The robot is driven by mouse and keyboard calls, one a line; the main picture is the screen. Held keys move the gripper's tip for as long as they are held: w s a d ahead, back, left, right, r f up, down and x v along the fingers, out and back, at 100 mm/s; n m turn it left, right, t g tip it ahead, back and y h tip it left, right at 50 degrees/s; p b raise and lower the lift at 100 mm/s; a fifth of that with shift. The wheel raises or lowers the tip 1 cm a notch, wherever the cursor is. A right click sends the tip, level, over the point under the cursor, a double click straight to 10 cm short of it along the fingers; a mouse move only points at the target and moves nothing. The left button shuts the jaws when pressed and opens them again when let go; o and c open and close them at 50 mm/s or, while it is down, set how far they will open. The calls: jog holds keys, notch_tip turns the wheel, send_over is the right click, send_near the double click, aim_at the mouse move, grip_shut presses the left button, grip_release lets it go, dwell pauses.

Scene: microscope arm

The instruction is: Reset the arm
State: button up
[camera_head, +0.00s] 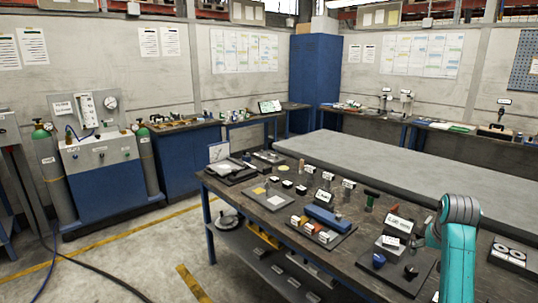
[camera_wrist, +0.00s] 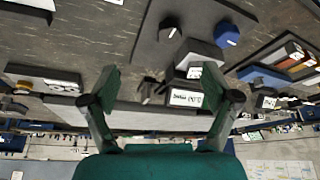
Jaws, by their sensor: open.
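My gripper (camera_wrist: 161,84) shows in the wrist view with its two green fingers spread wide apart and nothing between them. The workbench (camera_wrist: 85,38) lies beyond the fingers, and the view is upside down. In the head view my teal and grey arm stands at the right front of the dark workbench (camera_head: 262,216); the gripper itself cannot be made out there. A label stand (camera_wrist: 185,97) and a dark block appear near the right finger in the wrist view. I cannot tell the exact height of the fingers above the bench.
A dark tray (camera_head: 401,272) with small blue and black pieces lies beside my arm. A blue box (camera_head: 327,218) and coloured blocks sit farther left. A white panel with round dark parts (camera_head: 508,252) lies at right. A long grey surface (camera_head: 420,175) behind is clear.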

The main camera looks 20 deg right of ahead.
jog(key=shift+n+t, duration=0.5)
jog(key=shift+t, duration=0.1)
jog(key=a+f, duration=0.2)
jog(key=f, duration=0.1)
jog(key=a+f, duration=0.2)
jog(key=f, duration=0.1)
jog(key=w+a+f, duration=0.1)
jog(key=a+f, duration=0.1)
jog(key=f, duration=0.1)
jog(key=shift+f, duration=0.2)
jog(key=s+a+f+n+t, duration=0.2)
jog(key=s+a+f, duration=0.4)
jog(key=a+f, duration=0.45)
jog(key=s+a+f+n+t, duration=0.15)
jog(key=s+a+f, duration=0.45)
jog(key=a, duration=0.8)
jog(key=s+a+r+n+t+y, duration=0.15)
jog(key=s+a+t, duration=0.25)
jog(key=s+a, duration=0.85)
jog(key=s+a+r+n+t+y, duration=0.2)
jog(key=s+a+r, duration=0.2)
jog(key=s+r, duration=1)
jog(key=shift+s+n+t, duration=0.35)
jog(key=shift+s+n, duration=0.05)
jog(key=shift+s, duration=0.75)
